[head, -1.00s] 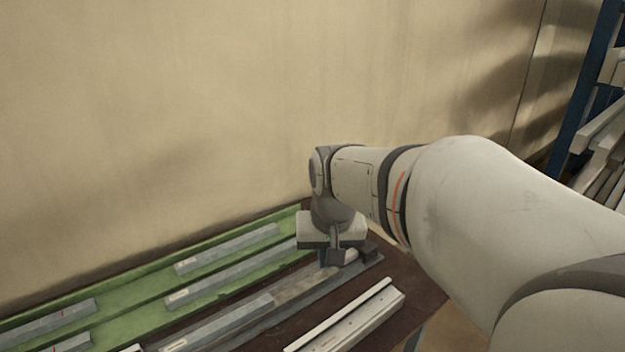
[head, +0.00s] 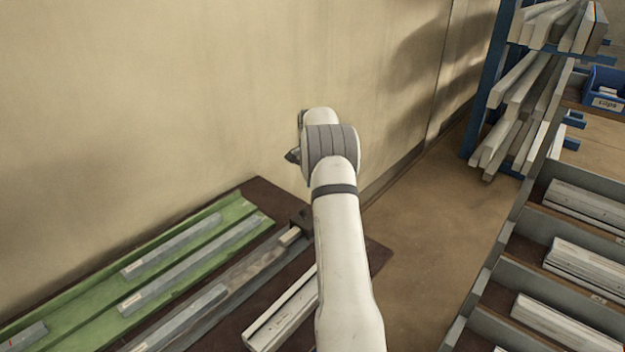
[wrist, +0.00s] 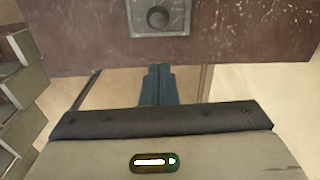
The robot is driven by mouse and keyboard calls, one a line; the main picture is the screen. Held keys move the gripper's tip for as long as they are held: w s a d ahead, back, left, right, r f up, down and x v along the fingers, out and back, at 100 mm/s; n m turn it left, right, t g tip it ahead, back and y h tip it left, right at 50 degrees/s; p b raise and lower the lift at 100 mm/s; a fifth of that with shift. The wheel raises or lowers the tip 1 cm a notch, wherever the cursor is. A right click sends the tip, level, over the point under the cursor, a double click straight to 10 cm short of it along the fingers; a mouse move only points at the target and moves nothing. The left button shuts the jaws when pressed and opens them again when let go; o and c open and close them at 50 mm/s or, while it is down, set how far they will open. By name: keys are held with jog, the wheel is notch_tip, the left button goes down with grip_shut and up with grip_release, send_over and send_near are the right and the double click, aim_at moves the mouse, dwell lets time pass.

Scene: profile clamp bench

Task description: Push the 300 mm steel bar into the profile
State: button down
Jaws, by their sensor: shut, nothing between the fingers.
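In the head view, grey steel bars lie in the green tray (head: 72,305), one at the back (head: 172,246) and one in front (head: 190,264). I cannot read which is the 300 mm one. In front of the tray, a long grey piece (head: 185,322) lies in a rail, with a short pale piece (head: 290,237) near its far end. A pale slotted profile (head: 270,322) lies nearer me, partly behind my arm. My gripper (wrist: 158,72) shows in the wrist view, shut and empty, apart from the bench edge.
The brown bench (head: 262,190) stands against the beige wall. A grey block with a round hole (wrist: 158,18) is at its edge in the wrist view. Right are a divided rack of profiles (head: 540,250), a blue shelf (head: 490,75) and a blue bin (head: 604,92). Floor between is clear.

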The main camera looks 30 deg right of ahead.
jog(key=shift+w+d+f, duration=0.15)
jog(key=shift+d+f, duration=0.5)
jog(key=shift+f, duration=0.1)
jog(key=shift+f, duration=0.1)
